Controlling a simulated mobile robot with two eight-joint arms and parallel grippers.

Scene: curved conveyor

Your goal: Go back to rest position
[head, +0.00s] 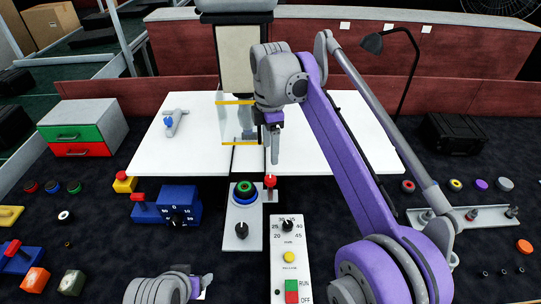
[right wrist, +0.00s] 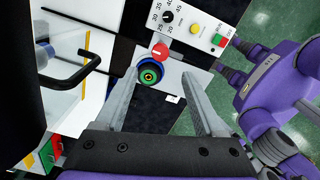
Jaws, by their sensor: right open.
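My right gripper (head: 274,157) hangs fingers-down in the middle of the head view, above the control plates. In the right wrist view its two fingers (right wrist: 158,76) are spread apart with nothing between them. Beyond the fingers are a green-centred round button (right wrist: 150,74) and a red knob (right wrist: 159,51). The button (head: 244,189) and the knob (head: 270,182) also show in the head view, just below the gripper. I cannot tell whether the fingers touch the knob. My left gripper (head: 203,284) shows at the bottom left, low over the dark surface; its jaws are unclear.
A white panel (head: 287,268) with a dial, a yellow button and a RUN/OFF switch lies in front. A blue dial box (head: 180,207) stands left of it. A clear guard with yellow edges (head: 236,101) rises behind, on the white table (head: 185,140). A black lamp (head: 372,43) stands back right.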

